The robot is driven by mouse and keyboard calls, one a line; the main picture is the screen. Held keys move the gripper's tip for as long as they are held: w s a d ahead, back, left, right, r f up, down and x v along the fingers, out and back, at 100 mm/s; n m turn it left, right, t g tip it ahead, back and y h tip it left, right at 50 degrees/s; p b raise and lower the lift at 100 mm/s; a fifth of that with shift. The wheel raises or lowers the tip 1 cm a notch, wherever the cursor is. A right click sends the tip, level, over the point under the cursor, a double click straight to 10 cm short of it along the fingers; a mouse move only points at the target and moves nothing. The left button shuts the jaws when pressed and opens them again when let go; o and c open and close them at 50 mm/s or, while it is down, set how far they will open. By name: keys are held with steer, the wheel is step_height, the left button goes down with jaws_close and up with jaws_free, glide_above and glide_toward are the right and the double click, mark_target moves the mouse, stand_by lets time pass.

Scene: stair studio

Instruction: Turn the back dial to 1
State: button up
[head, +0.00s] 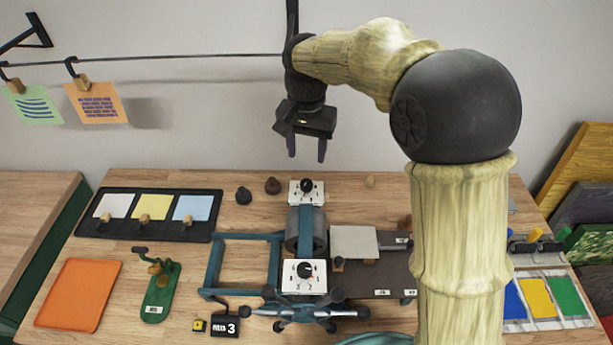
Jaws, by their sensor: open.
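The back dial (307,186) is a black knob on a white plate at the rear of the blue-grey machine (305,228). Its markings are too small to read, and I cannot tell where it points. A second dial (304,270) sits on a larger white plate at the machine's front, with a few digits around it. My gripper (307,152) points down with its two fingers apart and nothing between them. In the picture it is just above the back dial, not visibly touching it; the height gap is hard to judge.
A black tray with white, yellow and blue cards (153,207) lies left. A dark knob-like object (272,186) stands close left of the back dial. A star-shaped handwheel (306,313) is at the machine's front. A rod with hanging notes (97,103) runs along the wall. My arm hides part of the right side.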

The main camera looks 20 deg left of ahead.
mark_target(306, 182)
step_height(306, 182, down, 10)
steer(key=shift+r+p, duration=0.25)
steer(key=shift+p, duration=0.5)
steer(key=c, duration=1)
